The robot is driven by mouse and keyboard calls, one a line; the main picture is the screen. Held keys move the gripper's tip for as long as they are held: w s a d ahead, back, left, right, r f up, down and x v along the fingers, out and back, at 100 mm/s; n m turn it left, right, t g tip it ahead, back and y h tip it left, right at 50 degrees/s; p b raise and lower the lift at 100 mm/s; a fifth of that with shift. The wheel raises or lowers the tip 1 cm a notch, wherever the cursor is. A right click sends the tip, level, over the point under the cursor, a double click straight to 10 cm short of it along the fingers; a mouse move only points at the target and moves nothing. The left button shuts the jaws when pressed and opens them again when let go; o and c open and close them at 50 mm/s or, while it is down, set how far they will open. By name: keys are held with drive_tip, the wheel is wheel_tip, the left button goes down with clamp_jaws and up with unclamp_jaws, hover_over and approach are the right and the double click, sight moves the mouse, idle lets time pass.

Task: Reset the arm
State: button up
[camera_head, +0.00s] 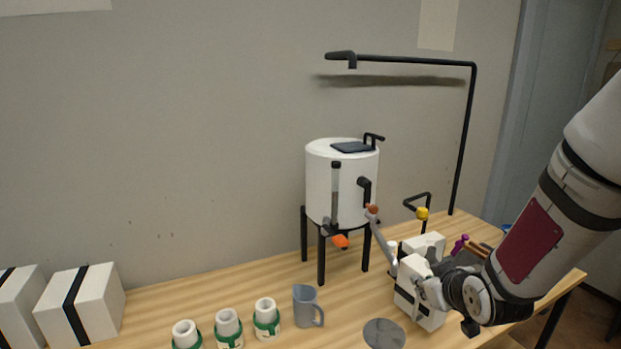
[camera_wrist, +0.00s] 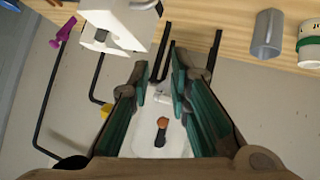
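My gripper (camera_head: 400,266) is in front of and to the right of the white tank (camera_head: 319,180), above the table. In the wrist view, its two teal-padded fingers (camera_wrist: 160,78) stand apart with a gap between them, and nothing is clearly held. The tank (camera_wrist: 152,145) fills the space beyond the fingers, with an orange-tipped black fitting (camera_wrist: 162,123) in line with the gap. In the head view, this fitting (camera_head: 373,209) is close to the grey bar by my gripper; I cannot tell whether they touch.
A white box-shaped device (camera_head: 415,300) stands close beside my gripper. A black pipe with a yellow knob (camera_head: 422,213) is behind it. A grey jug (camera_head: 304,308) and several green-banded jars (camera_head: 266,318) line the front. White boxes (camera_head: 95,300) are at left.

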drive_tip(key=s+a+r+m+g+h, duration=0.1)
drive_tip(key=s+a+r+m+g, duration=0.15)
drive_tip(key=s+r, duration=1)
drive_tip(key=s+a+r+g, duration=0.1)
drive_tip(key=s, duration=0.6)
drive_tip(key=s+a+r+m+g, duration=0.1)
drive_tip(key=s+a+r+g, duration=0.1)
drive_tip(key=s, duration=0.6)
drive_tip(key=shift+s+r+y, duration=0.15)
drive_tip(key=shift+y, duration=0.25)
